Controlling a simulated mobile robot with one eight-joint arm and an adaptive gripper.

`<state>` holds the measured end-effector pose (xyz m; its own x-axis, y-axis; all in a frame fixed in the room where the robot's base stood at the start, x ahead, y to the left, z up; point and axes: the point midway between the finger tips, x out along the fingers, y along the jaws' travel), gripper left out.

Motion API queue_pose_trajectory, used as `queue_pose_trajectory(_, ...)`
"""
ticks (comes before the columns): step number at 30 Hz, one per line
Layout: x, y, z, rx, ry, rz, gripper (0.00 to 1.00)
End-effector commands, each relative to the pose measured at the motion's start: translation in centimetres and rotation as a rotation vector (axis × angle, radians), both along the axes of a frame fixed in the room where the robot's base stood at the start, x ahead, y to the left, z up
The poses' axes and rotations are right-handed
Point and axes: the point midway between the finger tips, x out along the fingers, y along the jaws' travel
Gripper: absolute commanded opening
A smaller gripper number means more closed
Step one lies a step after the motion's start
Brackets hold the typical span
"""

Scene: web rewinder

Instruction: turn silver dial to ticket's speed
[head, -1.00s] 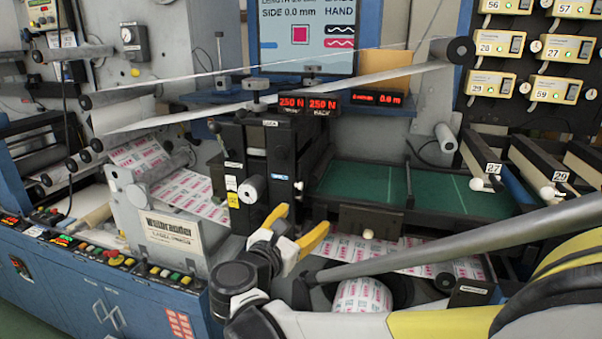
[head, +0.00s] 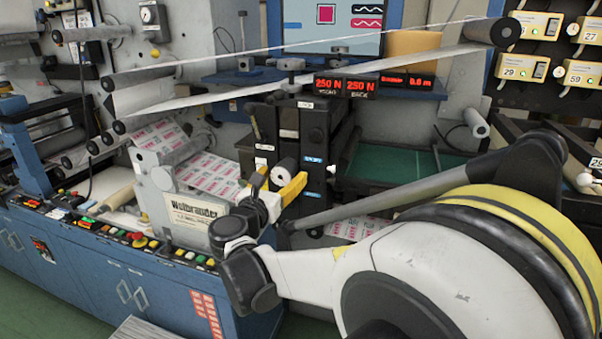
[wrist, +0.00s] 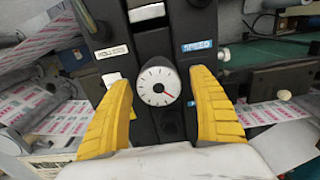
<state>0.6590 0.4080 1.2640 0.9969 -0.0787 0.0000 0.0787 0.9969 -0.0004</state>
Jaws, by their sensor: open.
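The silver dial (wrist: 158,86) shows in the wrist view as a round pale face with dark ticks and a red mark pointing to the lower right. It sits on a black upright panel (wrist: 174,122), below and left of a blue SPEED label (wrist: 197,46). In the head view the dial (head: 286,168) is a short pale cylinder, partly behind my fingers. My gripper (wrist: 160,80) is open, with one yellow finger on each side of the dial and a visible gap to both. The gripper (head: 279,181) also shows in the head view. I cannot make out a ticket.
A blue console (head: 120,270) with several coloured buttons runs along the left. Red displays (head: 340,87) read 250 N above the panel. A printed web (head: 205,170) lies left of the dial. A screen (head: 325,30), cut off at the top, stands behind.

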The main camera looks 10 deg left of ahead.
Motion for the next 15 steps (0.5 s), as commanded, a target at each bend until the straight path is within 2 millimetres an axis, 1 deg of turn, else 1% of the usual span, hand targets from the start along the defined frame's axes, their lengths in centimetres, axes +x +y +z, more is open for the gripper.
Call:
queue_pose_trajectory(3, 0.53, -0.05, 0.0, 0.0, 0.0, 0.0, 0.71)
queue_pose_trajectory(10, 0.57, -0.03, 0.04, 0.0, 0.0, 0.001, 0.71)
queue_pose_trajectory(11, 0.56, -0.04, 0.03, 0.0, 0.0, 0.001, 0.66)
queue_pose_trajectory(12, 0.56, -0.04, 0.03, 0.0, 0.0, 0.001, 0.54)
queue_pose_trajectory(14, 0.55, -0.04, 0.03, 0.0, 0.0, 0.001, 0.36)
queue_pose_trajectory(15, 0.55, -0.04, 0.03, 0.001, 0.0, 0.001, 0.23)
